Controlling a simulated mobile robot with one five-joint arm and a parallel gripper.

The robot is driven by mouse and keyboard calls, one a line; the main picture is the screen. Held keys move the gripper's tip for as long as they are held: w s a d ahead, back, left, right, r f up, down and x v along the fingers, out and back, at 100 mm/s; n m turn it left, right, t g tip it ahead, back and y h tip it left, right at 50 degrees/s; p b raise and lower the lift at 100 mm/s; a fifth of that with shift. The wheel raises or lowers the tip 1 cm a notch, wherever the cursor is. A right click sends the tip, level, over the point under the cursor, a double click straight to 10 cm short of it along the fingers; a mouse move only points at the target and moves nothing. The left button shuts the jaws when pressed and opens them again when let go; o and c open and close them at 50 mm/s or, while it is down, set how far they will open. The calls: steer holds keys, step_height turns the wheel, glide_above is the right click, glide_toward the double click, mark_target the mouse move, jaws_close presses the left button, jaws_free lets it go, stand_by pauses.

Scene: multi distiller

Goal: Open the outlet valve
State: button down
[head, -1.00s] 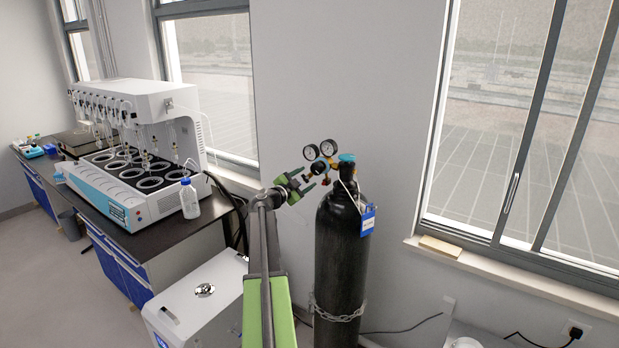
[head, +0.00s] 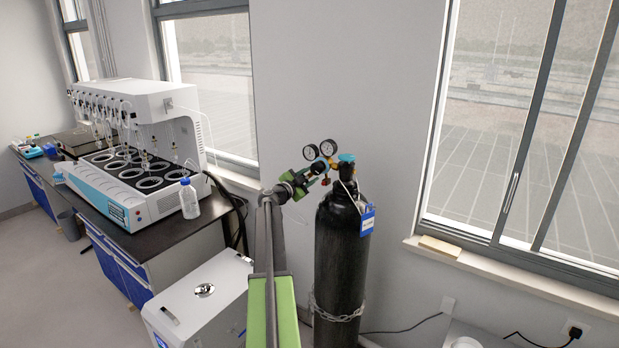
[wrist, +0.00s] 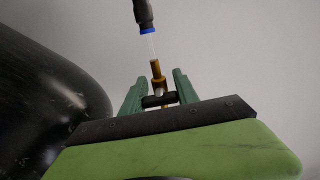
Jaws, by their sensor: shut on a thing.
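The outlet valve shows in the wrist view as a brass fitting with a small dark cross handle (wrist: 158,100). My gripper (wrist: 160,86) has its two green fingers on either side of it and is shut on it. In the head view my gripper (head: 318,172) is at the regulator, just left of the top of the black gas cylinder (head: 337,265). The gripper hides most of the valve there. Two round gauges, the left one (head: 311,152) and the right one (head: 328,147), sit just above the fingers. A teal knob (head: 346,158) tops the cylinder.
A clear tube with a blue ring (wrist: 149,32) leads up from the brass fitting. A blue tag (head: 367,220) hangs on the cylinder, and a chain (head: 338,316) circles it. The bench (head: 185,228) with the distiller (head: 150,150) and a white box (head: 205,300) stand left.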

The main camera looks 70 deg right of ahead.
steer(key=shift+n, duration=0.3)
steer(key=shift+s+n, duration=0.1)
steer(key=shift+n, duration=2.4)
steer(key=c, duration=0.9)
jaws_free()
steer(key=shift+d, duration=0.1)
